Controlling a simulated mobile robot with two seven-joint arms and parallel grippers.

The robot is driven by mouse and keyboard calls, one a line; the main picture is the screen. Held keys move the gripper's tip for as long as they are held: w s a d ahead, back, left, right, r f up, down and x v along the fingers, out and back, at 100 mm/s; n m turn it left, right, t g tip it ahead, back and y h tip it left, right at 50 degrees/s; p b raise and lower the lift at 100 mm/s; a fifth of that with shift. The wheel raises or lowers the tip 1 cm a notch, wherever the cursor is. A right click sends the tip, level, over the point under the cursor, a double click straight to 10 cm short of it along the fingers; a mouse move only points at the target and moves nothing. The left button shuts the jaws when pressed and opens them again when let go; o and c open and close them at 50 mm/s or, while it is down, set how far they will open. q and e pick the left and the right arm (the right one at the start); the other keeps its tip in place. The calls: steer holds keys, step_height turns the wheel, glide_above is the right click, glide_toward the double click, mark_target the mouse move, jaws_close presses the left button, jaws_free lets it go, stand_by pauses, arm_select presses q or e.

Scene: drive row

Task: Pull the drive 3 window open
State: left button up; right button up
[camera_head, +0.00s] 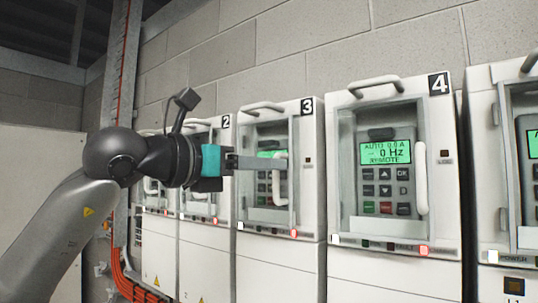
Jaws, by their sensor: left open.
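Drive 3 (309,135) is a white wall cabinet with a "3" label. Its clear window (268,212) looks closed, over a keypad and a green display. A white vertical handle (279,184) stands at the window's right side. My left gripper (282,162) reaches in from the left, in front of the window, with its fingertips at the upper part of the handle. It is open. The fingers cover part of the display, and I cannot tell whether they touch the handle. My right gripper is not in view.
Drive 4 (441,190) stands to the right with its window closed and its display reading 0 Hz. Drive 2 (226,180) is partly behind my left arm. Another drive (483,160) is at the right edge. Orange cables (126,283) run at lower left.

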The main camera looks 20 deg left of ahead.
arm_select(q)
steer(key=shift+x, duration=0.75)
steer(key=shift+c, duration=0.4)
jaws_close()
stand_by(0.5)
